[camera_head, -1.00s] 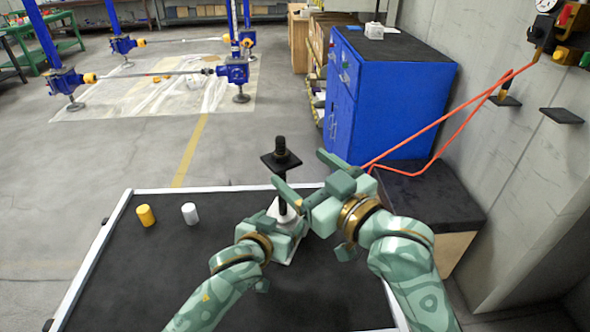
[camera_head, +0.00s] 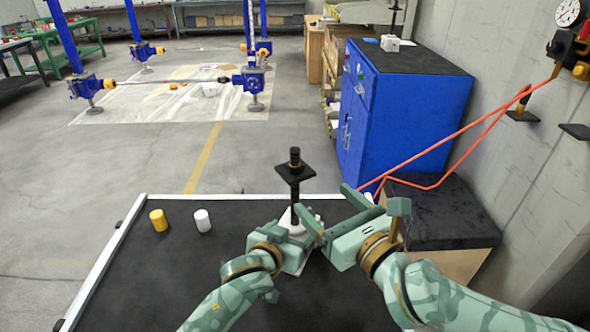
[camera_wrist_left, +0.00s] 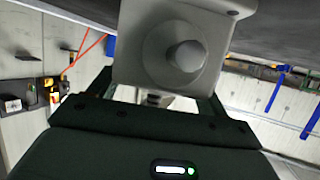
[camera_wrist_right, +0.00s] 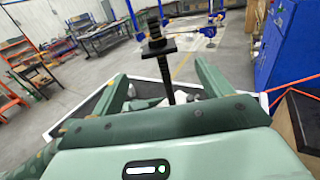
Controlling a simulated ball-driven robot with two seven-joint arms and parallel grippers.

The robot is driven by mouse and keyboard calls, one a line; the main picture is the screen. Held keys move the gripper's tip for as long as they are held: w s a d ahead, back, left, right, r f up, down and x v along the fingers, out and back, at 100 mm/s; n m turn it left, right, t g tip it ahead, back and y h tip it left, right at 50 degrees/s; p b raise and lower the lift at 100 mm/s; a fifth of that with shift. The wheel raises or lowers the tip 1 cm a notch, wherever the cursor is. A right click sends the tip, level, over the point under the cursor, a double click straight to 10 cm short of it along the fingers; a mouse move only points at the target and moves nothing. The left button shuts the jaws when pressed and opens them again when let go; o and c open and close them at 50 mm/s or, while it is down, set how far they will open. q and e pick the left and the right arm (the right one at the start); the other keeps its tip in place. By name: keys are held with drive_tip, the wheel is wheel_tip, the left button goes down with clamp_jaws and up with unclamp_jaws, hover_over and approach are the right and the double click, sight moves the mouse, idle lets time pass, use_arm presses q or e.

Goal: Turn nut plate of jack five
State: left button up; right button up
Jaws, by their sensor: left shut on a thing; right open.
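A screw jack stands on the dark-topped cart in the head view, with a white housing (camera_head: 291,219), an upright black screw (camera_head: 295,196) and a square black nut plate (camera_head: 294,172) near its top. The nut plate also shows in the right wrist view (camera_wrist_right: 160,50). My left gripper (camera_head: 298,238) is shut on the white housing, which fills the top of the left wrist view (camera_wrist_left: 150,50). My right gripper (camera_head: 330,208) is open, to the right of the screw and below the plate. In its wrist view the screw shows between the fingers; whether they touch it is unclear.
A yellow cylinder (camera_head: 158,220) and a white cylinder (camera_head: 202,220) stand on the left of the cart (camera_head: 125,270). A blue cabinet (camera_head: 405,120) stands behind, with an orange hose (camera_head: 460,128) hanging at right. Blue jacks (camera_head: 250,80) stand on a floor sheet.

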sight(298, 173)
drive_tip(key=x, duration=1.1)
drive_tip(key=shift+w+a+r, duration=0.1)
drive_tip(key=shift+w+a, duration=0.05)
drive_tip(key=c, duration=1)
